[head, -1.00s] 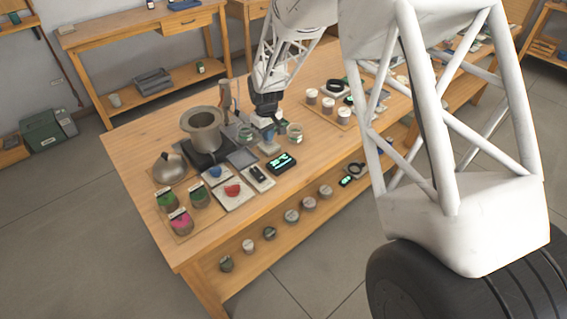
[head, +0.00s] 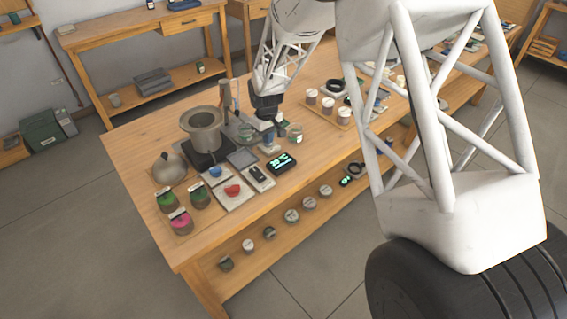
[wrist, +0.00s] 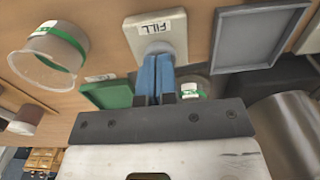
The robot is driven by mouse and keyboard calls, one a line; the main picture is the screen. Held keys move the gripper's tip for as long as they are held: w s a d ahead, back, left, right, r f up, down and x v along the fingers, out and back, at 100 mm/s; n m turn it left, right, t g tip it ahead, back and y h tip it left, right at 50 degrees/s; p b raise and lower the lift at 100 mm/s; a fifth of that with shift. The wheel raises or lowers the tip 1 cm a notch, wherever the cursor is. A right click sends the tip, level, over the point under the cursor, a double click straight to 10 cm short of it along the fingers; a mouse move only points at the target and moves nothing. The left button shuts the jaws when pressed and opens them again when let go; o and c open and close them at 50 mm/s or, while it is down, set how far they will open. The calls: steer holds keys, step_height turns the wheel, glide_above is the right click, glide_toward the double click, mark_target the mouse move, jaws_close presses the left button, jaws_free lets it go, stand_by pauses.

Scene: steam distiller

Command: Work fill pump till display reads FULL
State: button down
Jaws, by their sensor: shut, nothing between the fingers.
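The fill pump (wrist: 172,20) shows in the wrist view as a cream block labelled FILL, with a round grey plunger (wrist: 157,47) on it. My gripper (wrist: 156,62) is shut and empty; its blue fingertips overlap the plunger in that view. I cannot tell whether they touch it. In the head view my gripper (head: 268,128) points down just above the pump (head: 269,149), hiding part of it. The dark display (head: 282,162) with green-white glowing characters lies in front of the pump; its text is too small to read surely.
A clear jar with a green band (wrist: 60,42) and a green block (wrist: 107,93) are near my fingers. A grey tray (wrist: 215,40) lies beside the pump. A metal pot (head: 203,130) stands to the left. The table's front edge is fairly clear.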

stand_by(0.4)
steer(key=shift+r, duration=2.7)
step_height(320, 180, up, 5)
steer(key=shift+f, duration=0.2)
steer(key=shift+f, duration=0.15)
steer(key=shift+f, duration=3.15)
steer(key=shift+f, duration=0.5)
